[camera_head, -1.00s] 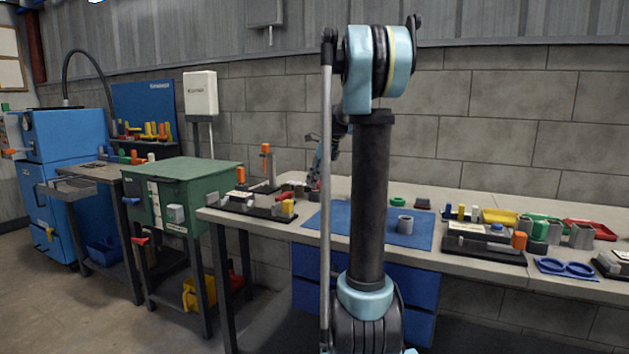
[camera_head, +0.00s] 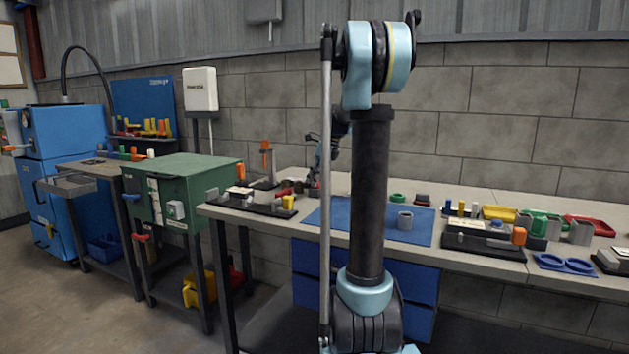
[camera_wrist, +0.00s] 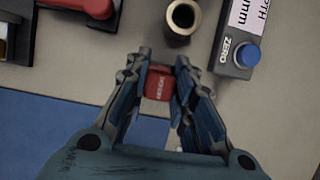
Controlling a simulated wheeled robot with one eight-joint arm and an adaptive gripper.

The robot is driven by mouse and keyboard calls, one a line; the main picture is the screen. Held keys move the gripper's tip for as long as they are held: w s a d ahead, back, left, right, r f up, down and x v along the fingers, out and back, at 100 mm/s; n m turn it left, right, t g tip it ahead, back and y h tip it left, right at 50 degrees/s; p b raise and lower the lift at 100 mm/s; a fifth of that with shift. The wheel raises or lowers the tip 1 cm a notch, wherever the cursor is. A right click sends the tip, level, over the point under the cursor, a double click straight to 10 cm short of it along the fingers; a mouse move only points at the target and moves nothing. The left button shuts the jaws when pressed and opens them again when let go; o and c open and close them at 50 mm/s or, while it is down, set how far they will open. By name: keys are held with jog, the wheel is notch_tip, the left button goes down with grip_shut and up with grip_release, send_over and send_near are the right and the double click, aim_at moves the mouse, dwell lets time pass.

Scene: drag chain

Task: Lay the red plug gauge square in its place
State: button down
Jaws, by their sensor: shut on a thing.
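The red plug gauge (camera_wrist: 158,83) is between the two fingers of my gripper (camera_wrist: 160,75) in the wrist view. My gripper is shut on it, and the gauge's red end with small pale lettering faces the camera. The bench top shows beyond it, and I cannot tell how far below the gauge that surface is. In the head view my gripper (camera_head: 313,182) is small and dark over the bench, left of the arm column, and the gauge in it is not clear. The gauge's place cannot be told for certain.
In the wrist view a metal ring (camera_wrist: 182,17) lies just ahead, a grey instrument with a blue button (camera_wrist: 247,56) stands right, and a red-handled tool (camera_wrist: 95,8) lies upper left. A blue mat (camera_wrist: 45,130) covers the lower left. A black tray (camera_head: 255,207) stands at the bench's left end.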

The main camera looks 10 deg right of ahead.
jog(key=c, duration=1.3)
grip_release()
jog(key=v, duration=1.2)
